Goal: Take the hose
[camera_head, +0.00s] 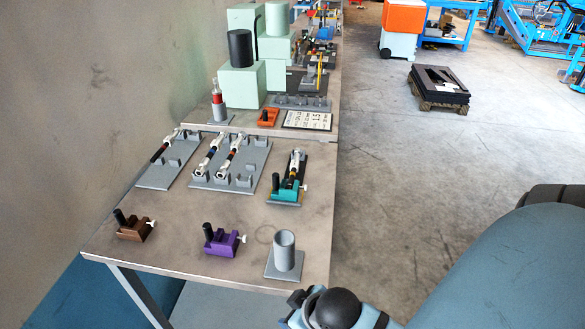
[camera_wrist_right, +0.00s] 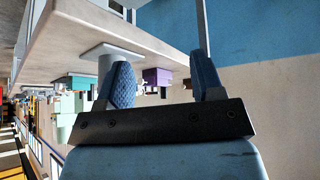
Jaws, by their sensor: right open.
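Nothing is plainly recognisable as a hose. Slim white and dark tube-like pieces lie in cradles on grey plates: one at the left (camera_head: 163,148), two on the middle plate (camera_head: 211,152) (camera_head: 231,155), and one on the right plate (camera_head: 294,168), behind a teal clamp block (camera_head: 287,189). My right gripper (camera_wrist_right: 162,62) is open and empty in the wrist view, its two blue fingers well apart. In that upside-down view a grey upright cylinder (camera_wrist_right: 108,66) shows partly behind one finger; I cannot tell if they touch. My left gripper is not in view.
The grey cylinder (camera_head: 286,254) stands on a square base at the table's near right corner. A purple block (camera_head: 222,239) and a brown block (camera_head: 133,226) sit to its left. An orange block (camera_head: 268,118) and pale green boxes (camera_head: 242,85) stand farther back.

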